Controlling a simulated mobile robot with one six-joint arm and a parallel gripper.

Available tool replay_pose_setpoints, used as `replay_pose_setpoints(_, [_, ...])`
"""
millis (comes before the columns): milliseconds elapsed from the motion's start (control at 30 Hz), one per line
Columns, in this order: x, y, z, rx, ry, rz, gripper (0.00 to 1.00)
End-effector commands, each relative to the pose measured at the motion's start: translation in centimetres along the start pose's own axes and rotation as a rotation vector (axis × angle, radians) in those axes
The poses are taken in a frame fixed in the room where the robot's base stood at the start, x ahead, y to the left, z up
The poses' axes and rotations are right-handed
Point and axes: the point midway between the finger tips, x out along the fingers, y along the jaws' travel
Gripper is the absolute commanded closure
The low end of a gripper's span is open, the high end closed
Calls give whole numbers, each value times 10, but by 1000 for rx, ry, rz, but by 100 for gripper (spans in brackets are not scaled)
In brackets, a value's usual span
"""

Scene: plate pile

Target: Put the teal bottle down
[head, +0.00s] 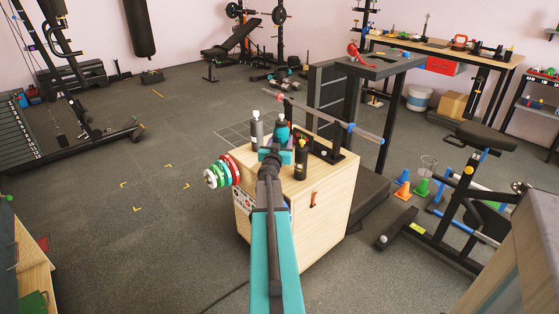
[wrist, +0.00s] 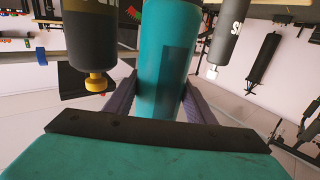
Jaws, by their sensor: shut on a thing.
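The teal bottle (head: 283,134) with a dark cap is upright above the wooden cabinet (head: 325,200) in the head view. It also fills the upper middle of the wrist view (wrist: 167,50), which appears upside down. My gripper (head: 279,150) is shut on it, with one dark finger on each side of its body. The bottle's lower part is hidden behind my gripper in the head view, so I cannot tell whether its base touches the cabinet top.
A grey bottle (head: 257,130) with a white cap stands left of the teal one. A black bottle (head: 301,158) with a yellow cap stands at its right. Coloured weight plates (head: 222,173) hang at the cabinet's left. A barbell (head: 330,118) lies behind.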

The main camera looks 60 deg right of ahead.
Motion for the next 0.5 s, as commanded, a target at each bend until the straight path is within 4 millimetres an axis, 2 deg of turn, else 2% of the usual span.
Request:
replay_pose_setpoints(33, [0, 0, 12, -3, -1, 0, 77])
replay_pose_setpoints(200, [0, 0, 33, -1, 0, 1, 77])
replay_pose_setpoints(500, [0, -1, 38, 0, 1, 0, 77])
